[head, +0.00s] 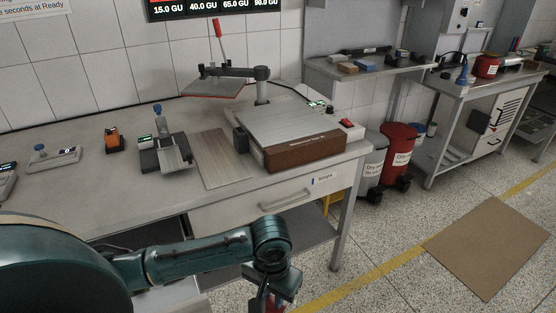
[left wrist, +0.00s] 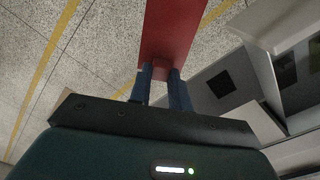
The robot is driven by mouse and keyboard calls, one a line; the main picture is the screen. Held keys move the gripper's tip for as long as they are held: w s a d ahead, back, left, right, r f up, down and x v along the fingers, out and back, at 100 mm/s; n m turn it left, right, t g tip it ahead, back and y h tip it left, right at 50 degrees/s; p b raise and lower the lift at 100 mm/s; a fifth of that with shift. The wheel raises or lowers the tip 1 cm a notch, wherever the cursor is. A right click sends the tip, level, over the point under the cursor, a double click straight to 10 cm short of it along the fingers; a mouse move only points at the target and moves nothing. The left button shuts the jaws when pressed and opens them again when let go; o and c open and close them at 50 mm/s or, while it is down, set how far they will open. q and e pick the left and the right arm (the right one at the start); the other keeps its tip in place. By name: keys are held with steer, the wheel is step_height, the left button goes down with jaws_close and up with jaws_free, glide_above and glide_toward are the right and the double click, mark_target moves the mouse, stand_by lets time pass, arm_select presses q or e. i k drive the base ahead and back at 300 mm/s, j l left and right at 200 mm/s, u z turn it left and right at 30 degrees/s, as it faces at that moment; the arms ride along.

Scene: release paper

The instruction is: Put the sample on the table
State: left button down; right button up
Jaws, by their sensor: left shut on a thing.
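My left gripper (head: 268,297) is low in front of the table (head: 90,190), below its top and beside the drawer. In the left wrist view its two blue fingers (left wrist: 161,88) are shut on a flat red piece (left wrist: 172,35), which may be the sample. The red piece extends away from the fingertips over the speckled floor. In the head view only a bit of red (head: 256,302) shows by the gripper; the arm and the picture edge hide the rest. My right gripper is not in view.
A press with a brown-sided base (head: 305,152) stands at the table's right end. A metal plate (head: 222,158), a small clamp device (head: 170,152), an orange block (head: 113,139) and a scale (head: 54,158) are left of it. The table's front left is bare. A brown mat (head: 490,247) lies on the floor.

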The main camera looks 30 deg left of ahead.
mark_target(170, 158)
steer(key=i+u, duration=0.2)
steer(key=u, duration=0.15)
steer(key=i+l+u, duration=0.2)
steer(key=u, duration=0.2)
steer(key=i+l+u, duration=0.2)
steer(key=u, duration=0.15)
